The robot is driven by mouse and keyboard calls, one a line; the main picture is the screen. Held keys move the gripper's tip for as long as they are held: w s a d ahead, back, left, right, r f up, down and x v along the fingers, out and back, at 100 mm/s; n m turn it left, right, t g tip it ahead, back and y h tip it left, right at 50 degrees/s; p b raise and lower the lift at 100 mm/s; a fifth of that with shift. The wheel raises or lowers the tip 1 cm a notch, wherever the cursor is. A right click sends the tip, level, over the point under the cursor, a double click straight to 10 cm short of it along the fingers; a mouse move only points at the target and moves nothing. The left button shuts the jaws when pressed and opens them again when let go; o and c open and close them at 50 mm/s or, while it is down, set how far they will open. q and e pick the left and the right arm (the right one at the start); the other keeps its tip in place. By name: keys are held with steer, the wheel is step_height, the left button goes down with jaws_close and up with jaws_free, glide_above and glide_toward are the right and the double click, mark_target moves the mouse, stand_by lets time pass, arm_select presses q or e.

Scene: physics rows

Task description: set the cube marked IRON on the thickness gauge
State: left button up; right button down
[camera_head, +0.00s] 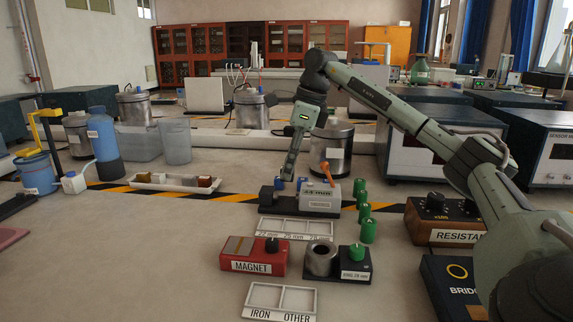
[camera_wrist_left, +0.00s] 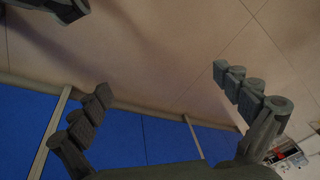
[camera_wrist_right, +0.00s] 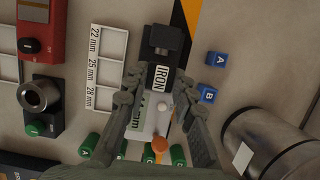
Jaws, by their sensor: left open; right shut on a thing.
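The thickness gauge (camera_head: 320,197) stands mid-floor in the head view, with a dark base, a pale body with a lit display, and an orange lever. In the right wrist view its pale body (camera_wrist_right: 147,122) lies between my fingers. My right gripper (camera_head: 287,176) reaches down over the gauge's left part. In the right wrist view my right gripper (camera_wrist_right: 157,88) is shut on the dark cube with a white IRON label (camera_wrist_right: 160,78), beside the gauge's grey end block (camera_wrist_right: 165,40). I cannot tell whether the cube rests on the gauge. My left gripper (camera_wrist_left: 165,88) is open and empty.
Near the gauge stand several green cylinders (camera_head: 368,231), a size tray (camera_head: 261,236), the red MAGNET block (camera_head: 252,266), a ring station (camera_head: 355,276) and the IRON/OTHER tray (camera_head: 280,311). Two blue cubes, A (camera_wrist_right: 216,58) and B (camera_wrist_right: 207,94), and a metal can (camera_wrist_right: 255,150) stand close by.

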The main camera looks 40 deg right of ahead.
mark_target(289, 203)
steer(key=shift+b+x, duration=1.1)
steer(key=shift+x, duration=0.05)
steer(key=shift+s+d+f+b, duration=0.15)
steer(key=shift+d+f+b, duration=0.05)
steer(key=shift+f+b, duration=0.5)
steer(key=shift+f, duration=0.15)
steer(key=shift+f+b, duration=0.5)
steer(key=shift+b, duration=0.25)
arm_select(q)
step_height(289, 203, up, 13)
steer(key=w+d+t, duration=0.1)
steer(key=t, duration=0.1)
steer(key=shift+d+b, duration=0.4)
arm_select(e)
steer(key=shift+f, duration=0.3)
arm_select(q)
steer(key=shift+w+r, duration=0.1)
steer(key=shift+f, duration=0.2)
arm_select(e)
steer(key=shift+f, duration=0.35)
steer(key=c, duration=1.2)
jaws_free()
steer(key=shift+o, duration=0.4)
